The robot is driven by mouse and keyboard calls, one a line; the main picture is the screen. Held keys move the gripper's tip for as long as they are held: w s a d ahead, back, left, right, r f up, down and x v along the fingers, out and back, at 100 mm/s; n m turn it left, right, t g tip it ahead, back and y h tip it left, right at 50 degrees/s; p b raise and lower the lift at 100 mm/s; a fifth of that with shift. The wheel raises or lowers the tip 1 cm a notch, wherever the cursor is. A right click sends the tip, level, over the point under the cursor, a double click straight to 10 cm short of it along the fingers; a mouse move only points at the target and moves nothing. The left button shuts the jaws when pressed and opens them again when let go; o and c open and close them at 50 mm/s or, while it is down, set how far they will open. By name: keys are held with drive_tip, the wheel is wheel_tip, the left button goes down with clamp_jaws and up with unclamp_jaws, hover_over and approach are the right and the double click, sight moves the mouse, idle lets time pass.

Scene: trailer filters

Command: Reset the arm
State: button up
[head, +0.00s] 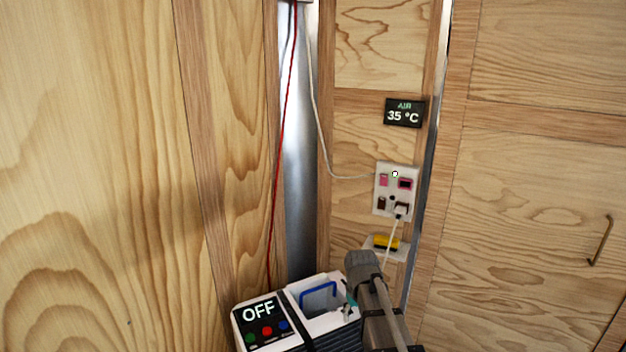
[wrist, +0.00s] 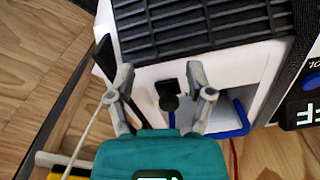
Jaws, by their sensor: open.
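My gripper (wrist: 160,78) is open, with its two grey fingers spread apart in the wrist view. Between and beyond the fingers is a small black knob or latch (wrist: 170,97) on the white face of a unit (wrist: 232,65); I cannot tell whether a finger touches it. In the head view my gripper (head: 349,303) shows small and teal beside the white unit (head: 330,325), partly hidden by my own arm. The unit has a panel reading OFF (head: 258,311) and a blue handle (head: 319,289). Nothing is held.
A wall panel (head: 381,205) with switches and a plugged white cable stands behind. Below it a yellow object (head: 386,241) sits on a small white holder. A red cable (head: 283,130) hangs left. A wooden door with a handle (head: 601,241) is right.

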drive_tip(key=s+d+m, duration=0.3)
drive_tip(key=s, duration=1.1)
wheel_tip(320, 180, up, 14)
drive_tip(key=p, duration=1.4)
drive_tip(key=shift+w+r, duration=0.2)
drive_tip(key=shift+w, duration=0.15)
drive_tip(key=shift+c, duration=0.2)
idle(2.2)
